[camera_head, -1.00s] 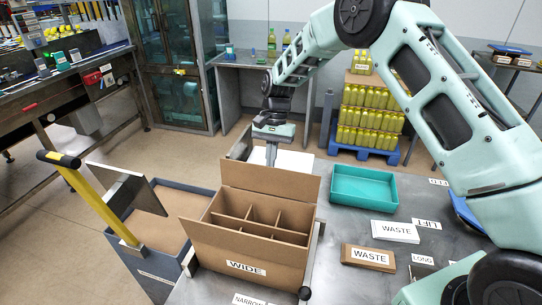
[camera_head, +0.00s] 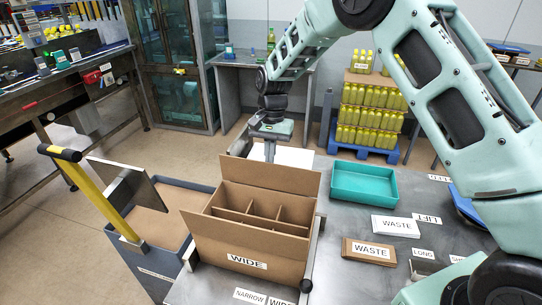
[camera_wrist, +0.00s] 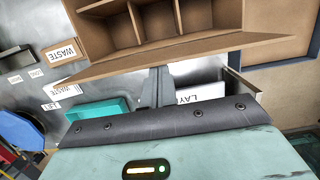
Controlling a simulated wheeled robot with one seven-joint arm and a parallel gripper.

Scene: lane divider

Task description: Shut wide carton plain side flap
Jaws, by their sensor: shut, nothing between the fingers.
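The wide carton (camera_head: 215,250) stands open on the grey table in the head view, with a "WIDE" label on its near wall. Dividers split its inside into several compartments. Its plain far flap (camera_head: 290,177) stands up along the far side; in the wrist view this flap (camera_wrist: 215,52) is a long brown strip. My gripper (camera_head: 269,152) is shut and empty, pointing down just behind the flap. In the wrist view its fingers (camera_wrist: 157,85) are beside the flap's edge; I cannot tell whether they touch. The fingertips are partly hidden behind the flap in the head view.
A teal tray (camera_head: 364,199) and white "WASTE" cards (camera_head: 396,233) lie right of the carton. A brown "WASTE" stack (camera_head: 350,258) is nearer. A grey bin (camera_head: 170,190) and a yellow-handled post (camera_head: 95,195) stand on the left. A metal rail (camera_head: 314,250) runs beside the carton.

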